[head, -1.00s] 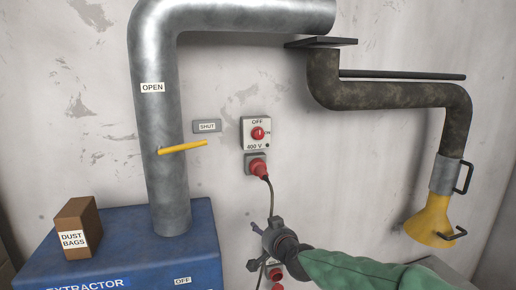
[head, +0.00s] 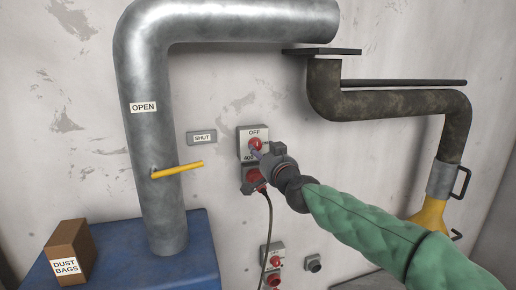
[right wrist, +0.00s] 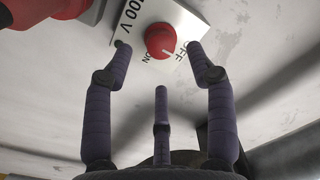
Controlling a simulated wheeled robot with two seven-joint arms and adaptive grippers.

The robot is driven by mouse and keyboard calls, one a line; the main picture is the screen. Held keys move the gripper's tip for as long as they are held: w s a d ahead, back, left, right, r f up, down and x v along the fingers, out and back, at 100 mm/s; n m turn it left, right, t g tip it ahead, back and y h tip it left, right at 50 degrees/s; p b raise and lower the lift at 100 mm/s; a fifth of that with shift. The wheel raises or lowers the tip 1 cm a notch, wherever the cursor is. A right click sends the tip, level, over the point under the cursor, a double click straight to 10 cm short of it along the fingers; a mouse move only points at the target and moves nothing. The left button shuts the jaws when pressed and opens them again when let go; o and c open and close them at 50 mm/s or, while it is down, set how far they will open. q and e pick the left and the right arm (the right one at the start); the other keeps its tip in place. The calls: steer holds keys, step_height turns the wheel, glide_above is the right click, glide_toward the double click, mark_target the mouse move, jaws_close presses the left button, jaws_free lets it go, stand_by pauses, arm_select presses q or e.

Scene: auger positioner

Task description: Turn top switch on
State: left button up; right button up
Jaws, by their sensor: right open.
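The top switch is a red round knob (head: 255,143) on a pale wall plate (head: 243,134) marked OFF, ON and 400 V. The knob shows fully in the right wrist view (right wrist: 160,41), with a white mark on its side towards the OFF label. My right gripper (head: 262,154) is in front of the plate, just below and right of the knob, and partly covers the plate. In the right wrist view its three fingers are spread open, with the knob between the two outer fingertips. No contact with the knob is clear. My left gripper is out of view.
A red plug (head: 254,178) with a hanging cable sits just below the plate. A lower switch box (head: 272,262) is further down. A grey pipe (head: 150,110) with a yellow lever (head: 178,170) stands left, a dark pipe (head: 400,101) right.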

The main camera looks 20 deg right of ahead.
mark_target(257, 147)
steer(key=shift+w+a, duration=0.2)
steer(key=shift+w, duration=2.35)
steer(key=shift+s, duration=0.15)
steer(key=c, duration=1.1)
